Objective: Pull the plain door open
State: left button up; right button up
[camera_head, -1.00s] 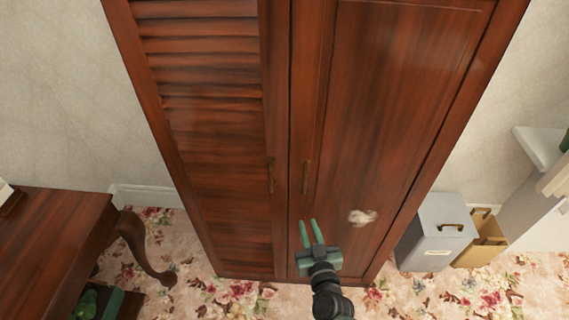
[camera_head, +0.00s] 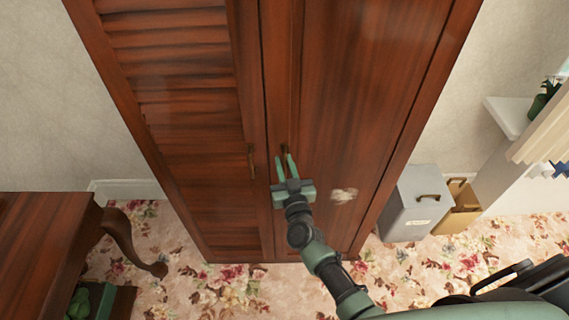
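A tall brown wooden wardrobe has a slatted door (camera_head: 175,80) on the left and a plain door (camera_head: 345,90) on the right, both shut. The plain door's handle (camera_head: 285,152) is a small brass upright bar near its left edge, partly covered by my fingers. The slatted door's handle (camera_head: 251,160) is in clear view. My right gripper (camera_head: 285,168) is at the plain door's handle, its two green fingers apart and pointing up. I cannot tell whether they touch the handle. My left gripper is not in view.
A pale worn patch (camera_head: 343,195) marks the plain door. A grey box (camera_head: 412,205) and a tan box (camera_head: 460,205) stand right of the wardrobe. A dark wooden table (camera_head: 45,240) is at left. Flowered carpet (camera_head: 225,285) lies in front.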

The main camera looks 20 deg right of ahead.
grip_shut()
dwell(1.4)
